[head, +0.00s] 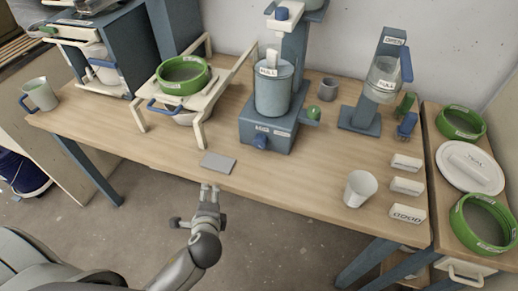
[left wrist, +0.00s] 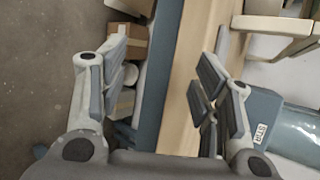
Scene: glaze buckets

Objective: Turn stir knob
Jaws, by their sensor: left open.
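The stir knob (head: 262,142) is a small blue knob low on the front of the blue-grey mixing machine's base (head: 247,128). A white label sits beside it. The machine carries a grey bucket (head: 272,92) with a white label. My left gripper (head: 209,190) is open and empty at the table's front edge, left of the knob and nearer to me, not touching it. In the left wrist view, the open fingers (left wrist: 160,88) spread across the table edge. The machine (left wrist: 290,125) with its "STIR" label shows at the right; I cannot make out the knob there.
A flat grey plate (head: 217,163) lies on the table (head: 315,180) just beyond my left gripper. A cream stand (head: 200,103) with a green ring (head: 183,75) is left of the machine. A white cup (head: 360,188) and white blocks (head: 407,187) stand to the right.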

